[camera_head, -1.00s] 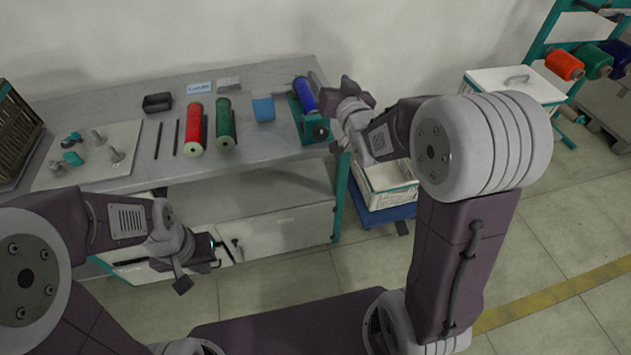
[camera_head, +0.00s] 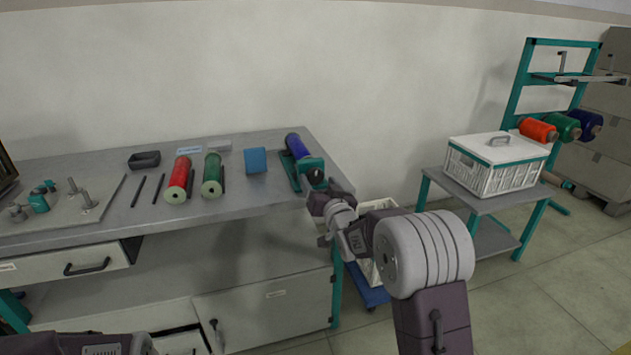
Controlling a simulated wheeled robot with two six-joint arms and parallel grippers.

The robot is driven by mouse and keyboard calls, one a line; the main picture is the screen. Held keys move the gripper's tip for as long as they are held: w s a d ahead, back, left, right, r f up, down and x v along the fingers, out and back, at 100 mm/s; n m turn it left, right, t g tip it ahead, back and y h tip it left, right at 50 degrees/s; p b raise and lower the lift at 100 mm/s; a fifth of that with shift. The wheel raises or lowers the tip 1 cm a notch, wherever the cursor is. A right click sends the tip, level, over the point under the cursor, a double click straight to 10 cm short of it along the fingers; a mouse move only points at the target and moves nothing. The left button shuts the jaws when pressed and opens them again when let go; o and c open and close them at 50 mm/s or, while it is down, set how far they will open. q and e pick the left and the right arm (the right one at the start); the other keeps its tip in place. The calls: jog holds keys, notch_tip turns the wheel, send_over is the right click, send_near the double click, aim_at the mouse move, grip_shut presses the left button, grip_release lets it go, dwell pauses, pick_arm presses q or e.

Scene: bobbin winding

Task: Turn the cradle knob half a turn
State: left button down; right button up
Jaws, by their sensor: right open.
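The teal cradle (camera_head: 291,173) stands at the right end of the workbench with a blue bobbin (camera_head: 298,147) lying in it. Its round dark knob (camera_head: 315,177) faces the front, at the cradle's near end. My right gripper (camera_head: 319,218) is open just in front of and below the knob in the picture, near the bench's right front corner. I see nothing between its fingers, and I cannot tell if a finger touches the knob. Only part of my left arm shows at the bottom left; its gripper is out of the picture.
Red (camera_head: 179,180) and green (camera_head: 212,176) bobbins, dark rods, a blue block (camera_head: 255,160) and a black tray (camera_head: 144,160) lie on the workbench (camera_head: 240,197). A lidded white crate (camera_head: 490,168) stands on a side table at right. A spool rack (camera_head: 518,95) stands behind it.

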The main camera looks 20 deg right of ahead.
aim_at(316, 178)
jog(key=w, duration=0.3)
jog(key=shift+w+a, duration=0.1)
jog(key=shift+w, duration=0.15)
jog(key=c, duration=1.4)
jog(key=shift+o, duration=0.2)
